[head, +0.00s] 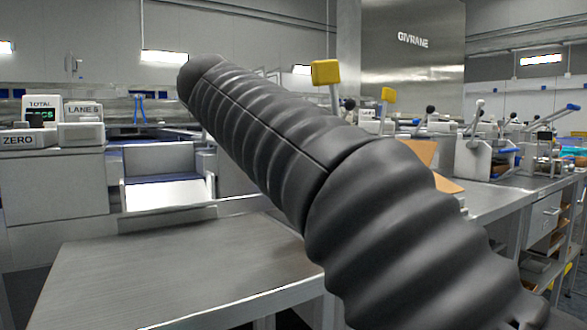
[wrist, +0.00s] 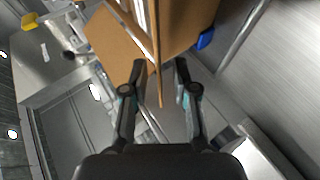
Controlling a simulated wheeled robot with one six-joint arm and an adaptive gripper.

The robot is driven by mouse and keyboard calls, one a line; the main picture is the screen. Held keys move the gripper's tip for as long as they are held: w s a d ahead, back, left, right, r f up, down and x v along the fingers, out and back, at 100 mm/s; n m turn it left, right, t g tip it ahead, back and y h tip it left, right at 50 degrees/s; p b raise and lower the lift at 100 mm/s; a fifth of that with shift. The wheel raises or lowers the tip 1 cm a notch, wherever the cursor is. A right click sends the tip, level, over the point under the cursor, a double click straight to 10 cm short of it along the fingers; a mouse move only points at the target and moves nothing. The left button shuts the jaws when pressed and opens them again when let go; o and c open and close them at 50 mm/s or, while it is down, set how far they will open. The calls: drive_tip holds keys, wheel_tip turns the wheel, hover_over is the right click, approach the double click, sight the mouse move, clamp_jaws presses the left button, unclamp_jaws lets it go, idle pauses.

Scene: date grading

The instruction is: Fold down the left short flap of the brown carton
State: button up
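The brown carton (wrist: 188,25) is at the top of the wrist view, with one broad brown flap (wrist: 115,45) spread out to the left. A thin brown panel (wrist: 158,85), seen nearly edge-on, reaches down between the fingers of my gripper (wrist: 160,68). The fingers are apart, with a gap visible on both sides of the panel. I cannot tell for certain which flap this panel is. In the head view, only brown parts of the carton (head: 420,151) show past my dark arm, which hides the rest and my gripper.
A bare metal table (head: 165,265) stands at the front left. A metal bench (head: 500,200) with several levered devices runs along the right. A scale display (head: 42,112) stands at the far left. A small blue object (wrist: 205,38) is beside the carton in the wrist view.

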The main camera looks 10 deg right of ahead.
drive_tip(key=shift+x, duration=1.1)
clamp_jaws()
drive_tip(key=p, duration=0.1)
drive_tip(key=r+p, duration=0.1)
drive_tip(key=p, duration=0.1)
drive_tip(key=shift+d+r+g+y, duration=0.1)
drive_tip(key=shift+d+g+y, duration=0.2)
drive_tip(key=shift+y, duration=0.1)
drive_tip(key=y+p, duration=0.1)
drive_tip(key=p, duration=0.1)
drive_tip(key=g+p, duration=0.1)
drive_tip(key=shift+w+d+r+m+y+p, duration=0.1)
drive_tip(key=shift+d+r+m+y+p, duration=0.15)
drive_tip(key=shift+m+y+p, duration=0.15)
drive_tip(key=shift+w+d+f+y+p, duration=0.1)
drive_tip(key=shift+f+y+p, duration=0.1)
drive_tip(key=shift+y+p, duration=0.6)
